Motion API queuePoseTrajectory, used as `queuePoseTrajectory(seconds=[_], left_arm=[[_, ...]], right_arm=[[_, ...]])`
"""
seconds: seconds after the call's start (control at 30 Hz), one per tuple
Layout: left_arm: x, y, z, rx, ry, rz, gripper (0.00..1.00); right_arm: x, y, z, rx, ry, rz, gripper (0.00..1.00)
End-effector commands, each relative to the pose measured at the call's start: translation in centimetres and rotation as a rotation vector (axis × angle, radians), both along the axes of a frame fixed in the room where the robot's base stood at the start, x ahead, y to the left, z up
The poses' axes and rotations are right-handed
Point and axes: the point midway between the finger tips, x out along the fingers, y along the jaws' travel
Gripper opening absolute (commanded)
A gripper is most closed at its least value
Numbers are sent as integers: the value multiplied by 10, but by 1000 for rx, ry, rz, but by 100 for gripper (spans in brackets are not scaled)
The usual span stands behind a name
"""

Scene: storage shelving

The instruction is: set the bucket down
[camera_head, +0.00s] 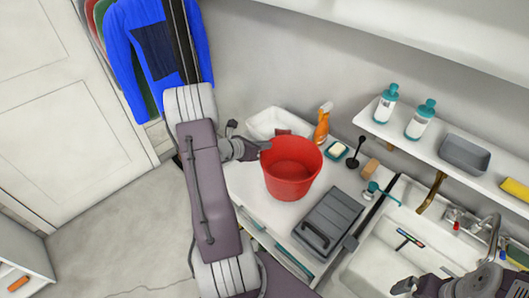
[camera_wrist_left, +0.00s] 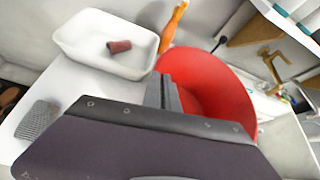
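The red bucket (camera_head: 291,168) is upright and looks empty, over the white counter (camera_head: 240,185); I cannot tell whether its base touches the counter. My left gripper (camera_head: 264,147) is at the bucket's left rim, its fingers close together and apparently shut on the rim. In the left wrist view the fingers (camera_wrist_left: 163,93) meet the edge of the red bucket (camera_wrist_left: 212,88); the dark gripper body hides its lower part. My right gripper (camera_head: 404,287) shows only partly at the bottom right, by the sink, and its opening is unclear.
A white tub (camera_head: 272,122) holding a dark red item stands behind the bucket, beside an orange spray bottle (camera_head: 322,122). A soap dish (camera_head: 336,151) and a grey case (camera_head: 328,222) lie to the right. The sink (camera_head: 390,255) and a wall shelf (camera_head: 455,160) are farther right.

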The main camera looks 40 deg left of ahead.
Motion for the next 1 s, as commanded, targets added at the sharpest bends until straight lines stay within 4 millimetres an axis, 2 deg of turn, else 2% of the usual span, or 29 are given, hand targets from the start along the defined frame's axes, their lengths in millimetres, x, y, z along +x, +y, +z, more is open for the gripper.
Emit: queuePoseTrajectory(seconds=[0.13,0.27,0.57,0.67,1.0], left_arm=[[0,-1,-26,-5,1,0,0],[0,-1,-39,-2,0,0,0],[0,-1,-42,0,-1,0,0],[0,-1,-41,0,0,0,24],[0,-1,-38,0,0,0,24]], right_arm=[[0,0,-1,0,0,0,100],[0,0,-1,0,0,0,100],[0,0,-5,0,0,0,100],[0,0,-3,0,0,0,100],[0,0,0,0,0,0,100]])
